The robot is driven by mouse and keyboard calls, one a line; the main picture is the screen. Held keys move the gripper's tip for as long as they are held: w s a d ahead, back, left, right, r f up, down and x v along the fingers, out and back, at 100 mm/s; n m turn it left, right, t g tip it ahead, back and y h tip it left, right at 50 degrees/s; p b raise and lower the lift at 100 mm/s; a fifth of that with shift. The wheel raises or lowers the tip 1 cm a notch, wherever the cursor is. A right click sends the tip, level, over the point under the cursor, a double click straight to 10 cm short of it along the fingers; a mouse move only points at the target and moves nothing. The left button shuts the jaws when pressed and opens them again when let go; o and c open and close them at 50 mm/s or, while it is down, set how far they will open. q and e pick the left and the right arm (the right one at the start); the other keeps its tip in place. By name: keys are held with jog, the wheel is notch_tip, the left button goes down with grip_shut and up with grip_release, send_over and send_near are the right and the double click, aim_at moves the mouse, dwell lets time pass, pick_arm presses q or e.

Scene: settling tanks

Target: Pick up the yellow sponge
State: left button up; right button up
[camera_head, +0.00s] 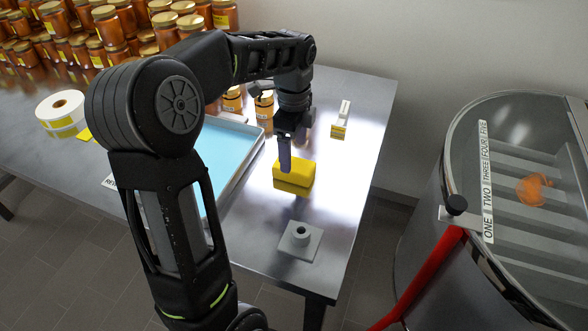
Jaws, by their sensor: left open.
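The yellow sponge (301,174) lies on the metal table (262,245), right of the blue tray. It is a small block with rounded edges. My left gripper (286,165) points down at the sponge's left end, and a finger overlaps it in the picture. I cannot tell whether the finger touches the sponge. The gripper is open and the sponge is not gripped. My right gripper is not in view.
A blue-bottomed tray (226,150) is left of the sponge, partly behind my arm. A grey base with a knob (299,240) stands in front. A white-and-yellow block (341,121) and jars (264,107) are behind. A steel tank (440,215) stands right, beyond the table edge.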

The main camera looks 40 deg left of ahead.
aim_at(294, 164)
pick_arm(q)
jog(key=shift+f, duration=0.4)
jog(key=shift+f, duration=0.1)
notch_tip(294, 164, down, 5)
jog(key=shift+p, duration=0.4)
jog(key=shift+c, duration=0.6)
jog(key=c, duration=1.3)
